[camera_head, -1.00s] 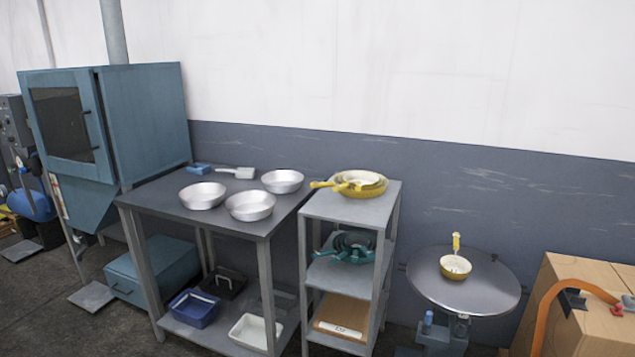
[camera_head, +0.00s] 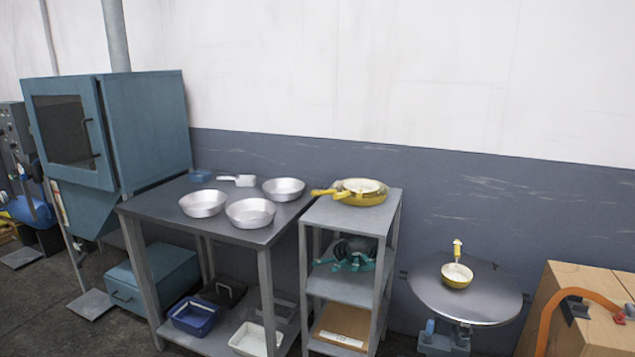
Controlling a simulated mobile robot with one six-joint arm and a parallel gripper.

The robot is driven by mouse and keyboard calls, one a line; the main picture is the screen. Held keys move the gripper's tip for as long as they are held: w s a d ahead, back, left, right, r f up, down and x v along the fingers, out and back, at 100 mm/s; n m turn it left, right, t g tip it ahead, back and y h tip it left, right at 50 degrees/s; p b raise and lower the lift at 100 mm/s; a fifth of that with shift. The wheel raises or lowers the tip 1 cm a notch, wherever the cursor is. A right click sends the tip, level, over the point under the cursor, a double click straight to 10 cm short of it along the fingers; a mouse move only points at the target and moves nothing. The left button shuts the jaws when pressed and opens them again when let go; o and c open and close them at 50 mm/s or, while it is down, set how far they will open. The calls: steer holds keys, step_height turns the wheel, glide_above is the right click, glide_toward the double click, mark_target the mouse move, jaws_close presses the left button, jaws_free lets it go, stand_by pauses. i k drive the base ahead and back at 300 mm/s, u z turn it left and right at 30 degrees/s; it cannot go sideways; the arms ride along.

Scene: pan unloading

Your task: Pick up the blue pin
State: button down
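No thing clearly shaped like a pin can be made out. Several blue things show. A small blue block (camera_head: 201,175) lies at the back left of the dark-topped table (camera_head: 172,210). A dark blue tub (camera_head: 193,316) sits on that table's lower shelf. A small blue upright piece (camera_head: 430,327) stands under the round table (camera_head: 420,283) at the right, partly in its shade. I cannot tell which one is the blue pin. My gripper is not in this view.
Three silver pans (camera_head: 251,212) stand on the table. Yellow pans (camera_head: 360,192) sit on the narrow shelf unit, with teal pans (camera_head: 350,256) below. A small yellow pan (camera_head: 456,274) is on the round table. A blue oven (camera_head: 145,125) and a cardboard box (camera_head: 585,275) flank the furniture.

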mark_target(431, 323)
steer(key=k, duration=1.35)
steer(key=u, duration=0.25)
steer(key=i, duration=0.4)
steer(key=u, duration=0.65)
steer(key=i, duration=1.85)
steer(key=z, duration=0.4)
